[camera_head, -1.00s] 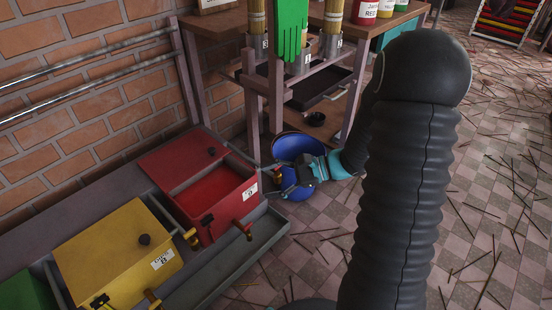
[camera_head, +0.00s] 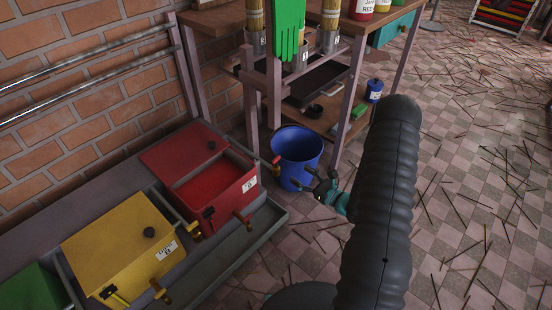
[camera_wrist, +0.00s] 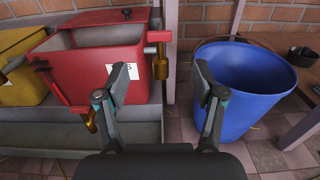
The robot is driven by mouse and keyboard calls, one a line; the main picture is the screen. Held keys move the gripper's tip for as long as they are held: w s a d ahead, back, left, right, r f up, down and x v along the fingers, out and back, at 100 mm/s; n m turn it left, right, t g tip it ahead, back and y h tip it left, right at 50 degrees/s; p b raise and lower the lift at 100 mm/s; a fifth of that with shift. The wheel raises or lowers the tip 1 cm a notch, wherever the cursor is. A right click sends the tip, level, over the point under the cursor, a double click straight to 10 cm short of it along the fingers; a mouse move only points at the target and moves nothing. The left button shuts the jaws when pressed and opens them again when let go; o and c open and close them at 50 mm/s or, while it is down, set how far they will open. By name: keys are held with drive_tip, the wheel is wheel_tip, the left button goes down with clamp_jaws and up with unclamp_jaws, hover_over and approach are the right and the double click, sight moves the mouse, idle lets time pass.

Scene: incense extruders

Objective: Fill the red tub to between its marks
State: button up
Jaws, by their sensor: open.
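The red tub (camera_head: 232,203) stands between the yellow tub and the blue bucket in the head view, its flat lid covering only the back part. My gripper (camera_head: 311,182) is open and empty, in front of the blue bucket and right of the red tub. Its spread fingers (camera_wrist: 161,82) show in the wrist view.
The blue bucket (camera_head: 296,160) stands on the tiled floor by the wooden bench. The yellow tub (camera_head: 125,240) and green tub (camera_head: 30,288) stand at the left. A grey trough (camera_head: 235,263) runs in front of the tubs. Sticks litter the floor to the right.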

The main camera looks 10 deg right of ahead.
sight(278, 160)
drive_tip(key=x, duration=1.2)
drive_tip(key=shift+w+a, duration=0.15)
drive_tip(key=c, duration=1.2)
